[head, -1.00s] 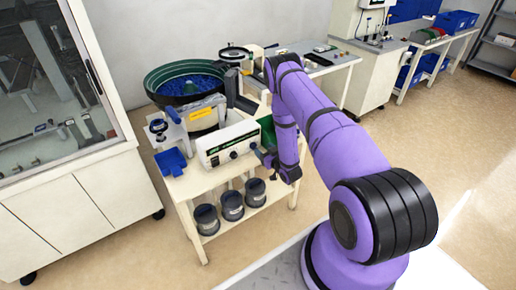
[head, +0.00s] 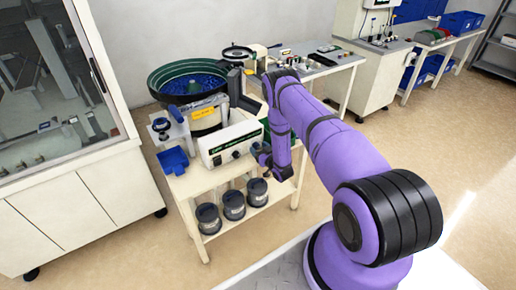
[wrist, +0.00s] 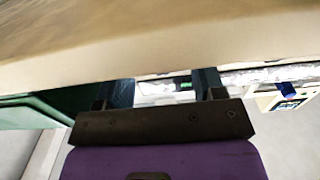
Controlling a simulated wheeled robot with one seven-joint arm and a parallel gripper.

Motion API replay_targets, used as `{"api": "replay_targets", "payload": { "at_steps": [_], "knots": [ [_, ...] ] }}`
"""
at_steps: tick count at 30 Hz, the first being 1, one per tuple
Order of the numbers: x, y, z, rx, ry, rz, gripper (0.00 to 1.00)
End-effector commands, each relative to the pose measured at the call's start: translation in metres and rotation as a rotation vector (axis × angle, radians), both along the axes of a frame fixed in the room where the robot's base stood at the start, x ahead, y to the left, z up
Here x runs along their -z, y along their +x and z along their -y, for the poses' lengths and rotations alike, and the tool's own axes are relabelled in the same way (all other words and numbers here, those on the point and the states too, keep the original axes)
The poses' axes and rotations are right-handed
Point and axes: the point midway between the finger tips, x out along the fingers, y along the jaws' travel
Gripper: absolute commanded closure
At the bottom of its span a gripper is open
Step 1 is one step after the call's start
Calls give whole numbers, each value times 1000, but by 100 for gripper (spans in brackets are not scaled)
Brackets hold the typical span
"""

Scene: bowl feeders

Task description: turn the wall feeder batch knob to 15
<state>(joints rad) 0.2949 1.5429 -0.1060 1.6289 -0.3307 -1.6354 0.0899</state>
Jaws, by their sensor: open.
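A white controller box (head: 228,146) with a small green display and dark knobs (head: 235,154) on its front stands on the cream cart. Beside it is a bowl feeder (head: 187,82) with a green-lined black bowl of blue parts. My gripper (head: 263,154) is at the right end of the box's front, close to it, and hides part of that end. In the wrist view my gripper (wrist: 165,88) is open, its two dark fingers apart with nothing held. A pale strip with a green display shows between them. Knob markings are too small to read.
The cart (head: 185,186) has a blue scoop-like tray (head: 172,160) at its left and several dark canisters (head: 233,204) on its lower shelf. A glazed cabinet (head: 60,80) stands left. A bench with small items (head: 335,62) is behind.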

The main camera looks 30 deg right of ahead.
Motion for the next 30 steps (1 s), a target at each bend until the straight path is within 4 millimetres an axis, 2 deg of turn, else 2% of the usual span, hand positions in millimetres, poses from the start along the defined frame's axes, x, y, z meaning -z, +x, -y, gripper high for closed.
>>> {"api": "replay_targets", "payload": {
  "at_steps": [5,13,14,20,26,30],
  "knots": [
    [0,11,0,0,1,0,37],
    [0,12,-1,0,1,-1,37],
    [0,12,-1,0,1,-1,39],
    [0,12,-1,0,0,-1,85],
    [0,12,-1,-1,-33,-1,86],
    [1,12,-2,-2,-157,2,86]
  ]
}}
